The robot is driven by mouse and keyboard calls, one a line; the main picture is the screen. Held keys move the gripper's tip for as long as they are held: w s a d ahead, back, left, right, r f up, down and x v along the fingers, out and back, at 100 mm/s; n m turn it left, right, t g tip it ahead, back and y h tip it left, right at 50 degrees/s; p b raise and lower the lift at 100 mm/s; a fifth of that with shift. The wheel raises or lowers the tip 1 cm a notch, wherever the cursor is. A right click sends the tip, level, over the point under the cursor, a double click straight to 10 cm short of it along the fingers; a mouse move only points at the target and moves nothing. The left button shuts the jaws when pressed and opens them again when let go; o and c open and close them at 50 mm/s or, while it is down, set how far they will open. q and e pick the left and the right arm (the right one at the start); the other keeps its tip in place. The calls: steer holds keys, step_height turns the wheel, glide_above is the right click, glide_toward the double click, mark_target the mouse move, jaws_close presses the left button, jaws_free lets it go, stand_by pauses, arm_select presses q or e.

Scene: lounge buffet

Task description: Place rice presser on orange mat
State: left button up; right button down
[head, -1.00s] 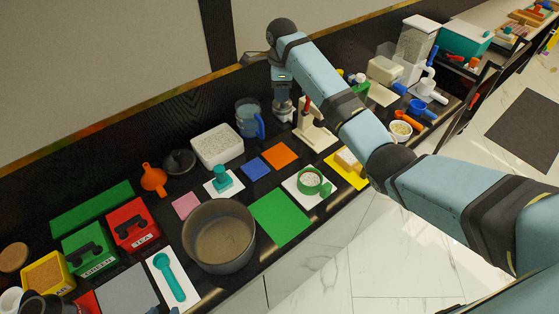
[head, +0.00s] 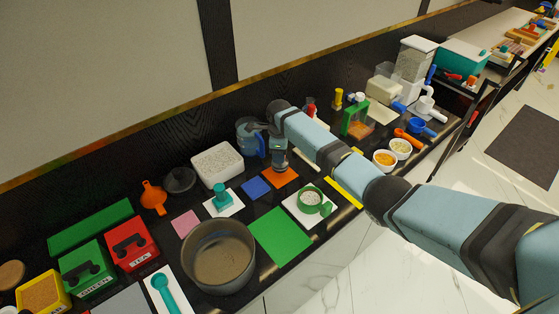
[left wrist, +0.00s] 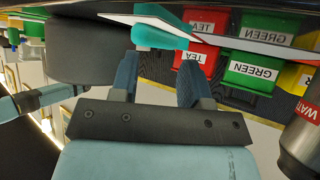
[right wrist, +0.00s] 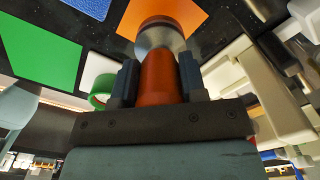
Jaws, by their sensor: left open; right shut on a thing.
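My right gripper (right wrist: 158,82) is shut on the red handle of the rice presser (right wrist: 160,38), whose round grey metal end points at the orange mat. In the head view the right gripper (head: 279,150) points down over the orange mat (head: 287,180), hiding part of it. The presser's end overlaps the orange mat (right wrist: 188,14) in the right wrist view. I cannot tell whether they touch. My left gripper (left wrist: 158,78) is open and empty, with a teal scoop (left wrist: 160,37) beyond its fingers.
A blue mat (head: 256,188) lies left of the orange mat, with a blue-handled pitcher (head: 249,140) behind. A white mat (head: 299,211) with a green ring (head: 311,201) lies in front. A green mat (head: 284,240) is bare. A large pot (head: 219,257) stands left of it.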

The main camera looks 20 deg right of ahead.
steer(key=shift+f, duration=1.75)
steer(key=shift+f, duration=0.15)
steer(key=c, duration=0.7)
jaws_free()
arm_select(q)
steer(key=shift+f, duration=0.1)
